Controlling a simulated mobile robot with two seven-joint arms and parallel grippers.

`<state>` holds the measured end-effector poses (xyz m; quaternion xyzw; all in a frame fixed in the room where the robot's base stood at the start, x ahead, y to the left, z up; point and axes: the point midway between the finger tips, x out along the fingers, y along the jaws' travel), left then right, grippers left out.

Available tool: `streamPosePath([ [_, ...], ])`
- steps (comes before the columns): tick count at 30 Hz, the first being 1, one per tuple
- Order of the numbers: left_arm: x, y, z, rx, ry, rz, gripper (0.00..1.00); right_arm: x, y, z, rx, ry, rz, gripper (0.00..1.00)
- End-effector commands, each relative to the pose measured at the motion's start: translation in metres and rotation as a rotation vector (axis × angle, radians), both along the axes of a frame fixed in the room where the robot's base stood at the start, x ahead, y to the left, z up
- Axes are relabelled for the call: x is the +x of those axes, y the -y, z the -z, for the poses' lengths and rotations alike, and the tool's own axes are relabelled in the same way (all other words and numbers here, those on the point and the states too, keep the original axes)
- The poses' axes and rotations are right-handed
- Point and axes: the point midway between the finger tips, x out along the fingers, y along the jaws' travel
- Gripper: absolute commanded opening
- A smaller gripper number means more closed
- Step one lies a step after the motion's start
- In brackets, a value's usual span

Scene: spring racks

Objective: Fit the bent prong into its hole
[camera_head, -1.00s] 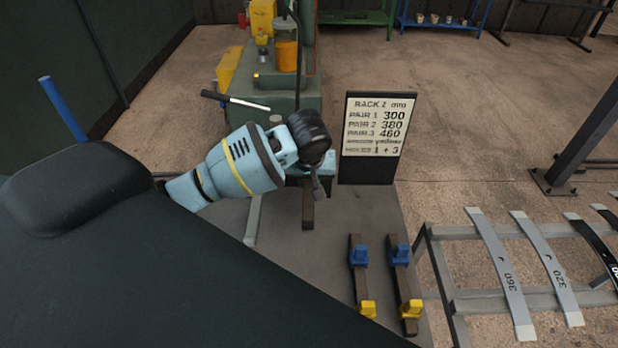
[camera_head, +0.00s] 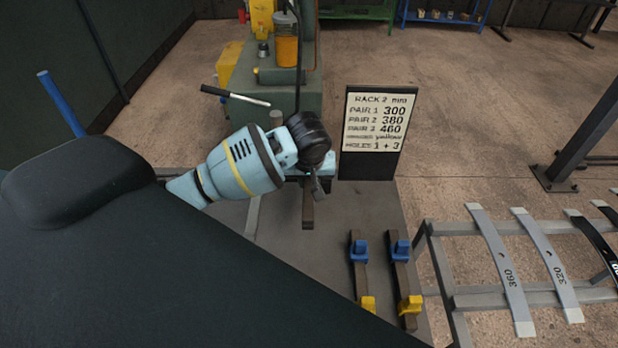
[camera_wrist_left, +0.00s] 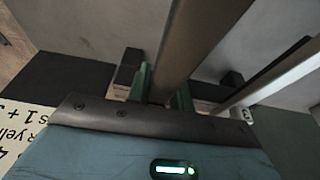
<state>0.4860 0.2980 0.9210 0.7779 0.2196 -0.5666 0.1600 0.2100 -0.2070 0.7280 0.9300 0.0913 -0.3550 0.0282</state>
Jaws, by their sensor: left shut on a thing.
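My left gripper (camera_head: 318,178) is low over the grey bench, seen mostly from behind its wrist. In the left wrist view its green fingers (camera_wrist_left: 160,88) are shut on a long grey-brown metal bar (camera_wrist_left: 190,45). I cannot tell whether this bar is the bent prong, and its far end is out of view. A brown bar (camera_head: 308,208) shows just below the gripper in the head view. Two dark rails with blue blocks (camera_head: 359,250) and yellow blocks (camera_head: 411,305) lie to the right. No prong hole can be made out. My right gripper is not in view.
A sign (camera_head: 372,130) reading "Holes 1 + 3" stands behind the gripper. A pale bar (camera_wrist_left: 275,75) and a tag marked 3 (camera_wrist_left: 247,113) are close on the right in the wrist view. A rack of leaf springs (camera_head: 510,265) stands at right. A green machine (camera_head: 270,90) is behind.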

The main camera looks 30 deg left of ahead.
Motion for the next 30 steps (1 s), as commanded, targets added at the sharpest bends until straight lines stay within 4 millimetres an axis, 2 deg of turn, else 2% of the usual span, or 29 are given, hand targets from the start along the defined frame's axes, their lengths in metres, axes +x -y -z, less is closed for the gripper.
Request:
streamPosePath([
  [29,0.001,0.0,0.014,0.0,0.004,0.0,0.0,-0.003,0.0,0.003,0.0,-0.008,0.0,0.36],
  [30,0.001,0.0,0.014,0.0,0.004,0.0,0.24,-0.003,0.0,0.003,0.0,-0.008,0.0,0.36],
])
